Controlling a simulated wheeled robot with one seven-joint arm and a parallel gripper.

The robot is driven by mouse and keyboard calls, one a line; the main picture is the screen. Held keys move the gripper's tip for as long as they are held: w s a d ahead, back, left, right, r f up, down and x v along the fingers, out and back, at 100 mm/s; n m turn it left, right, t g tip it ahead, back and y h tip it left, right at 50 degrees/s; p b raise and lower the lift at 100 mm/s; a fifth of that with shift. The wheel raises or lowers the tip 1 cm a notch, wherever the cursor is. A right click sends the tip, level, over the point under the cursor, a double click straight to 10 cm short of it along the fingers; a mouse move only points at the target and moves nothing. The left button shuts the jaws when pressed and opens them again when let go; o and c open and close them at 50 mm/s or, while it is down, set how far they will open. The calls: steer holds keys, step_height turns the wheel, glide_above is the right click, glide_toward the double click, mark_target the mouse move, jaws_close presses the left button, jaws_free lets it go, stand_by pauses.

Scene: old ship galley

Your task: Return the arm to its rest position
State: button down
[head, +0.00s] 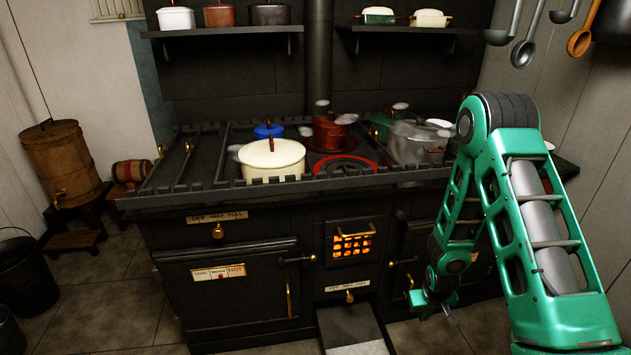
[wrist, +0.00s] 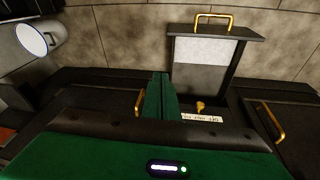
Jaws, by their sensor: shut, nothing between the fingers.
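My green arm rises at the right of the head view and folds down in front of the stove. My gripper (head: 436,308) hangs low before the stove's front, right of the open drawer (head: 350,325). In the wrist view my gripper's two green fingers (wrist: 161,92) are together with nothing between them. The pulled-out drawer (wrist: 232,35), with a brass handle, shows beyond the fingers in that view. Part of the gripper is hard to make out against the dark oven door.
Ladles (head: 524,50) hang at upper right. A barrel (head: 70,160) and a bucket (head: 25,275) stand left. Floor before the stove's left is clear.

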steer(key=s+d+r+m+g, duration=0.1)
steer(key=s+d+r, duration=0.2)
steer(key=r, duration=0.6)
steer(key=s+d+r+m, duration=0.1)
steer(key=s+d+r, duration=0.2)
steer(key=r, duration=0.5)
steer(key=s+d+r+m+g, duration=0.1)
steer(key=s+d+r, duration=0.25)
steer(key=r, duration=0.55)
steer(key=s+a+r+m, duration=0.1)
steer(key=s+r+m, duration=0.1)
steer(key=s+r, duration=0.5)
steer(key=s+a+r+m+y, duration=0.1)
steer(key=s+r, duration=0.6)
steer(key=s, duration=0.8)
steer(key=shift+s+a+m+g, duration=0.2)
steer(key=shift+a+m+g, duration=0.1)
steer(key=shift+m+g, duration=0.15)
steer(key=shift+w+f, duration=0.25)
steer(key=shift+w, duration=0.4)
